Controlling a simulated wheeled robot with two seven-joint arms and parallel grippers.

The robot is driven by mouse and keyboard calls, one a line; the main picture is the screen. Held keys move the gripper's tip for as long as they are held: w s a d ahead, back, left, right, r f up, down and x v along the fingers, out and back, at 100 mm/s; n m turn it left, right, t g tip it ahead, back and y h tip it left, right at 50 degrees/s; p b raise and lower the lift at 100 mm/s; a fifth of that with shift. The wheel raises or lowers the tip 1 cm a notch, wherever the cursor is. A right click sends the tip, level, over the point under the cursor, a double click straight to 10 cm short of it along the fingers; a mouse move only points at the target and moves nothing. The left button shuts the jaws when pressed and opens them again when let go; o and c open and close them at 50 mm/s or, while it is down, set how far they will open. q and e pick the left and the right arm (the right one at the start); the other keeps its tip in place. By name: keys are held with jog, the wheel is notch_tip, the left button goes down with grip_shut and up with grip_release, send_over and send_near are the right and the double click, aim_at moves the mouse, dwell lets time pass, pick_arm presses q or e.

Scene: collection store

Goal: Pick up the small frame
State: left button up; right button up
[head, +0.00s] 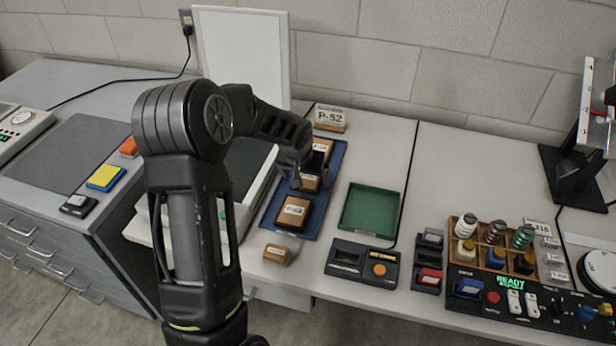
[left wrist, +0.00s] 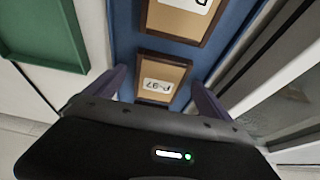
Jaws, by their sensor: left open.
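Several small brown frames with white labels lie in a row on a long blue tray (head: 270,217). The near frame (head: 293,212) is in plain view in the head view. The middle frame (head: 309,184) is partly hidden by my left gripper (head: 306,172), which is above it. In the left wrist view the frame labelled P-97 (left wrist: 163,78) shows between the open fingers of my left gripper (left wrist: 160,82), with nothing held. Another frame (left wrist: 184,17) is at the top edge there. My right gripper is not in view.
A green tray (head: 370,208) lies right of the blue tray. A grey case (head: 250,168) stands close on its left. A small tan block (head: 277,254) and a dark device (head: 361,264) are in front. A P-52 sign (head: 330,119) stands behind.

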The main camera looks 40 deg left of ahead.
aim_at(306, 182)
pick_arm(q)
jog(key=shift+c, duration=0.5)
jog(key=c, duration=1.4)
notch_tip(306, 182, up, 10)
jog(key=shift+b, duration=0.3)
dwell(0.4)
